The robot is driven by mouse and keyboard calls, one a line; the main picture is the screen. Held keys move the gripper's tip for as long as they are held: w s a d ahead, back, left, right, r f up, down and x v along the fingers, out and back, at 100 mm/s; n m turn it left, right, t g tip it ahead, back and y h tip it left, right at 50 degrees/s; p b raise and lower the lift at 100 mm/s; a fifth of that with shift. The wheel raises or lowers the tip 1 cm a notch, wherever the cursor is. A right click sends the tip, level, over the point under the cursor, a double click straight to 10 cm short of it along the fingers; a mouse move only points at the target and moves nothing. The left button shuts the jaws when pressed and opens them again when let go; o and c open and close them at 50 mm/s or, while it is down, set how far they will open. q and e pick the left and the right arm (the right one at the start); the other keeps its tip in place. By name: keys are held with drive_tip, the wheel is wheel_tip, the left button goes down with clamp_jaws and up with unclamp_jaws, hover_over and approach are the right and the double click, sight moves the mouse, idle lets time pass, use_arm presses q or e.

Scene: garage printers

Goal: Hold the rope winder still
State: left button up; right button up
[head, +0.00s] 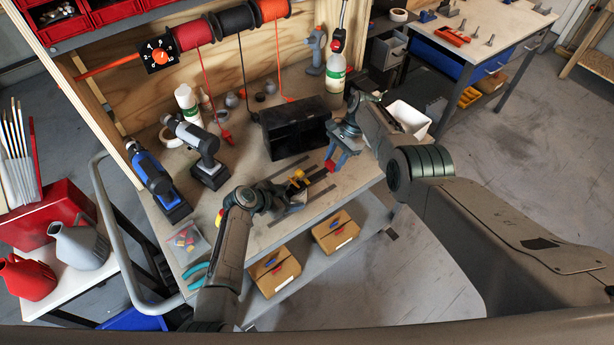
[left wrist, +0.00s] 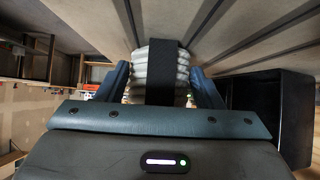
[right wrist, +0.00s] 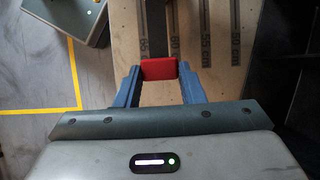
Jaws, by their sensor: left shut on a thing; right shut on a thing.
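The rope winder (left wrist: 155,75) shows in the left wrist view as pale ribbed windings with a wide black band across them. My left gripper (left wrist: 163,88) is shut on it, one blue finger at each side. In the head view my left gripper (head: 296,188) is low over the bench, by a small yellow-orange piece (head: 299,177). My right gripper (right wrist: 160,80) is shut on a red block (right wrist: 159,69), with a dark strip running up from it. In the head view my right gripper (head: 335,163) is just right of the left one. The winder is mostly hidden there.
A black bin (head: 293,130) stands close behind both grippers. Two drills (head: 197,147) (head: 153,178) stand at left. Dark measuring strips mark the bench top (head: 262,228).

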use_arm(q)
drive_tip(key=shift+s+a+f, duration=0.1)
drive_tip(key=shift+s+f, duration=0.1)
drive_tip(key=shift+f, duration=0.1)
use_arm(e)
drive_tip(key=shift+w+d, duration=0.2)
drive_tip(key=shift+d, duration=0.1)
drive_tip(key=o, duration=1.2)
drive_tip(key=shift+c, duration=0.2)
drive_tip(key=v, duration=1.2)
drive_tip(key=shift+s+r, duration=0.1)
use_arm(q)
drive_tip(key=o, duration=1.3)
drive_tip(key=shift+w, duration=0.1)
drive_tip(key=shift+o, duration=1.4)
drive_tip(key=shift+w+r, duration=0.15)
